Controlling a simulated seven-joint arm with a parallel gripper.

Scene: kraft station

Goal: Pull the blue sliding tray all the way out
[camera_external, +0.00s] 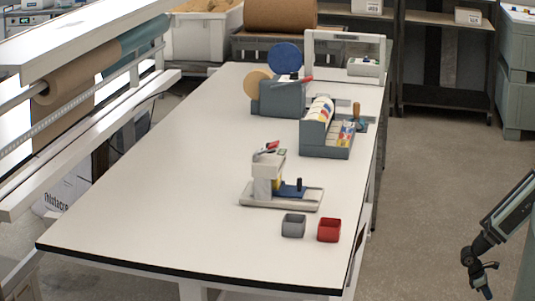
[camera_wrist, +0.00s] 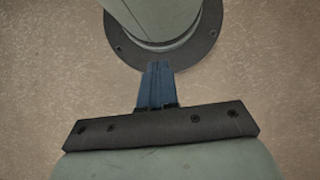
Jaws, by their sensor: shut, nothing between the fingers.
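The blue sliding tray (camera_external: 291,191) sits low on a pale grey press-like stand (camera_external: 262,172) with a flat base plate, near the right side of the white table. A small dark knob (camera_external: 299,185) stands up from the tray. The stand's column hides the tray's left part, so I cannot tell how far out it is. My gripper (camera_wrist: 158,68) shows in the wrist view with its blue-grey fingers together and empty, above a bare tan floor. The tray is not in the wrist view, and my gripper is well away from it.
A grey bin (camera_external: 293,225) and a red bin (camera_external: 329,230) stand in front of the stand. Behind it are a grey sorter (camera_external: 326,143) and a tape dispenser (camera_external: 280,97). The white table (camera_external: 160,190) is clear at left.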

